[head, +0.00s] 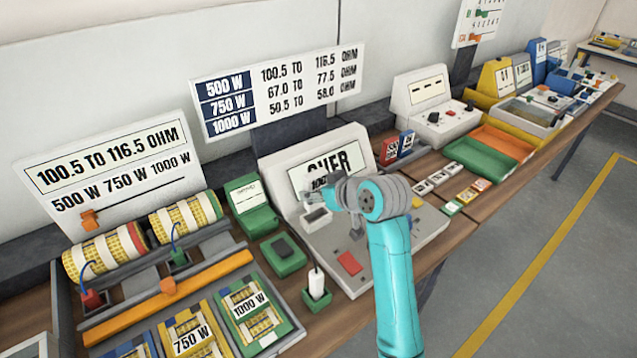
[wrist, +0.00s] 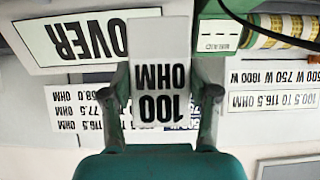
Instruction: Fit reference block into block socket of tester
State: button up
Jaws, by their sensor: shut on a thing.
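My gripper (wrist: 160,105) is shut on the white reference block, marked "100 OHM" (wrist: 160,75), which appears upside down in the wrist view. In the head view, my gripper (head: 318,201) holds the block (head: 317,216) over the left part of the tester (head: 425,238). The tester is a grey bench unit with a sloped display reading "OVER" (head: 328,163), partly covered by my arm. The display also shows in the wrist view (wrist: 75,40). I cannot make out the block socket; my gripper and the block cover that part of the panel. The block's underside is hidden.
A green holder with a dark recess (head: 284,255) and a white probe in a green stand (head: 317,285) are left of the tester. A red button (head: 349,263) is on its panel.

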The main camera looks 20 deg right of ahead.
jog(key=shift+f, duration=0.95)
jog(key=shift+f, duration=1.95)
dwell(0.8)
jog(key=o, duration=1.5)
jog(key=v, duration=1.2)
jog(key=shift+s, duration=0.1)
